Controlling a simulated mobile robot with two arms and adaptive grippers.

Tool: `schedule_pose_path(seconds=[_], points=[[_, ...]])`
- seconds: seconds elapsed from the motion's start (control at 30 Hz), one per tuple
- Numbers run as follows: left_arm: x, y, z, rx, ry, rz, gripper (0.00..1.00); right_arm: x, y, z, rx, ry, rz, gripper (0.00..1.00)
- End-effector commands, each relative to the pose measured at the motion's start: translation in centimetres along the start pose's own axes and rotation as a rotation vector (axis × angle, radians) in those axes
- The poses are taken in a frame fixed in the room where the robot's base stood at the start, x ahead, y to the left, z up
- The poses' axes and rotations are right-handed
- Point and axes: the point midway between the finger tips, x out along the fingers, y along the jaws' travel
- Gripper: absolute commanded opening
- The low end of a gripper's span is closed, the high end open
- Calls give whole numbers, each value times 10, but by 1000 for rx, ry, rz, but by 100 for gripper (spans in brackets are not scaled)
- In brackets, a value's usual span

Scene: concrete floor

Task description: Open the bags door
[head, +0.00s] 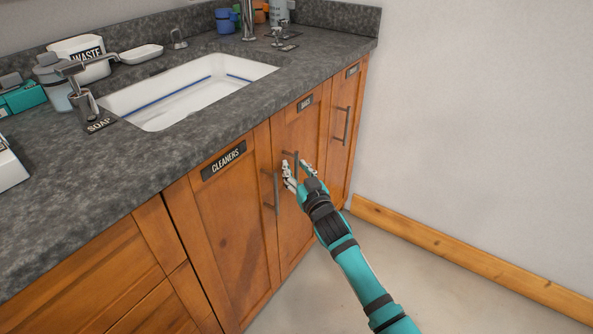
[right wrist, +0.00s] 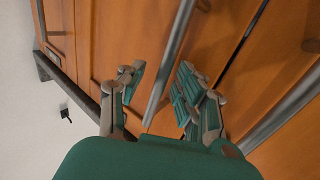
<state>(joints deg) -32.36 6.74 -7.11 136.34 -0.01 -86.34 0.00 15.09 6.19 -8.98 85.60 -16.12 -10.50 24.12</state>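The bags door (head: 300,130) is the middle wooden cabinet door under the counter, with a dark label (head: 305,103) near its top. It is shut. Its upright metal bar handle (right wrist: 172,55) is partly hidden behind my gripper in the head view. My right gripper (head: 295,168) is at this handle. In the right wrist view, the fingers of my right gripper (right wrist: 156,82) are apart, one on each side of the handle, with visible gaps between them and the bar. My left gripper is not in view.
The cleaners door (head: 225,210) stands shut on the left, its handle (head: 276,193) close to my right gripper. Another shut door (head: 345,120) is on the right. The dark counter (head: 150,160) with a sink overhangs them. The floor (head: 430,290) to the right is clear.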

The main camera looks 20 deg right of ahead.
Motion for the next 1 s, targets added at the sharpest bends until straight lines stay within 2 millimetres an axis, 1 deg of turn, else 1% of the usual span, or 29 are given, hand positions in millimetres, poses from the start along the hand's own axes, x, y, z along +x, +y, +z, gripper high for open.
schedule_pose_path(seconds=[0.07,0.17,0.33,1.0], points=[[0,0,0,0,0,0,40,0,0,0,0,0,0,34],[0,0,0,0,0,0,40,0,0,0,0,0,0,23],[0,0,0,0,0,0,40,0,0,0,0,0,0,0],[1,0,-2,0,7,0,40,-3,1,0,-1,-1,-9,0]])
